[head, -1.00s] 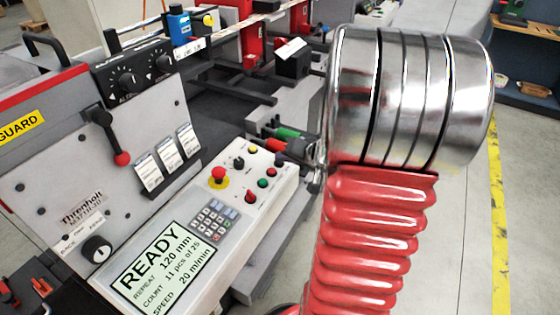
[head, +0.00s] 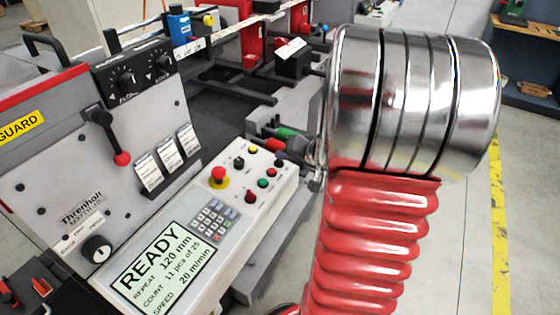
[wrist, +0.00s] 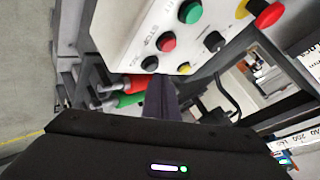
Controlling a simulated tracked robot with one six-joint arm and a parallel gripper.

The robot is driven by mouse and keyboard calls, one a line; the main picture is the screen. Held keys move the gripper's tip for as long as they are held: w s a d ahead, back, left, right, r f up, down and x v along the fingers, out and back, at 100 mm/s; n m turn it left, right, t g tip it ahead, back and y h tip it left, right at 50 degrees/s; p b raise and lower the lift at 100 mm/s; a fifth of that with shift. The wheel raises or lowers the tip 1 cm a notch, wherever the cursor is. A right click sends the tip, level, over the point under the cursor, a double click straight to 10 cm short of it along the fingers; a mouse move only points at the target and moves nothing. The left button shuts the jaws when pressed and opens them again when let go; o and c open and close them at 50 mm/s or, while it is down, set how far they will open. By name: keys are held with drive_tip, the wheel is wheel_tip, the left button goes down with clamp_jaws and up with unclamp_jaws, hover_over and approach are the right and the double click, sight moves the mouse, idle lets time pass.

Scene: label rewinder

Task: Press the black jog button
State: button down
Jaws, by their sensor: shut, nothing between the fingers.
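The black jog button (head: 279,162) is at the right end of the control panel (head: 225,235), in line with the red and green buttons. In the wrist view the black button (wrist: 149,62) lies at the panel's edge, beside the red button. My gripper (wrist: 161,82) is shut and empty. Its dark fingertips appear just below the black button in that picture, with no visible contact; the gap in depth is unclear. In the head view my silver and red arm hides the gripper.
A red stop button with a yellow base (head: 219,176), a green button (wrist: 190,11), a red button (wrist: 166,42) and a black selector (wrist: 214,41) sit close by. Green and red handled parts (wrist: 130,99) stick out beside the panel near my fingers.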

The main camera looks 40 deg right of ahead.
drive_tip(key=shift+r, duration=0.3)
drive_tip(key=shift+s+d+r, duration=0.1)
drive_tip(key=shift+s+r, duration=0.1)
drive_tip(key=shift+r, duration=1.05)
drive_tip(key=shift+s+d+r, duration=0.1)
drive_tip(key=shift+s+r, duration=0.1)
drive_tip(key=shift+r, duration=1.05)
idle(0.8)
